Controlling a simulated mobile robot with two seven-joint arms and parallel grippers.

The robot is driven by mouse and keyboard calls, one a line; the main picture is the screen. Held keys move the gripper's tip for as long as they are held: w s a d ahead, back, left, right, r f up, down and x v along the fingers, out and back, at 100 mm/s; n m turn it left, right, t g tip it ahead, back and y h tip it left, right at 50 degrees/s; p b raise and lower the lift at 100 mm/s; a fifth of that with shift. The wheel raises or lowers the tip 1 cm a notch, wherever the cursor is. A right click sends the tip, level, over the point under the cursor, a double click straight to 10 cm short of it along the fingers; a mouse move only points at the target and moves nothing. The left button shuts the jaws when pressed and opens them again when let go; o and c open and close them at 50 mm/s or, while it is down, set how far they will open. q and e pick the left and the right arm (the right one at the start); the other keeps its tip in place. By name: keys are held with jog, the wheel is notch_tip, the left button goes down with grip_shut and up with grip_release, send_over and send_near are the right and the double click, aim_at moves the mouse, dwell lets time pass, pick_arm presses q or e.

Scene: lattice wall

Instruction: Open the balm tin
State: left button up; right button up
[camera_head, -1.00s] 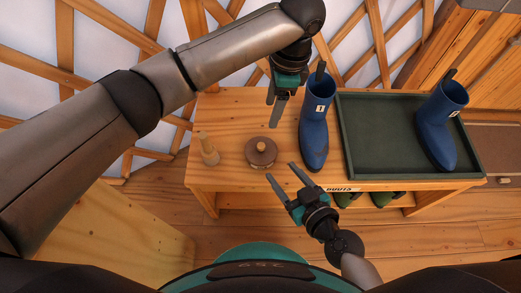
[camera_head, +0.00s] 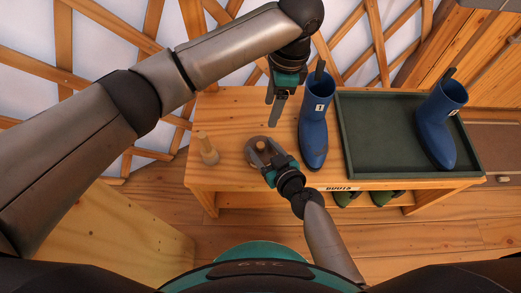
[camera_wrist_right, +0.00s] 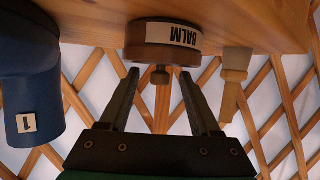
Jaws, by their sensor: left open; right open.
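The balm tin (camera_head: 249,146) is a round brown tin with a small knob on its lid, standing on the wooden bench. In the right wrist view the tin (camera_wrist_right: 146,38) appears upside down, with a BALM label on its side and its lid knob (camera_wrist_right: 160,75) facing me. The lid is on. My right gripper (camera_head: 265,149) is at the tin; its open fingers (camera_wrist_right: 160,76) stand on either side of the knob, with gaps showing. My left gripper (camera_head: 273,116) is open, hanging above the bench behind the tin, and holds nothing.
A wooden peg-like tool (camera_head: 208,149) stands left of the tin. A blue boot (camera_head: 314,125) stands close to its right. A green tray (camera_head: 385,170) holds another blue boot (camera_head: 434,130). Green footwear sits on the lower shelf. Bare bench (camera_head: 227,112) lies behind and left of the tin.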

grip_shut()
dwell(0.5)
dwell(0.9)
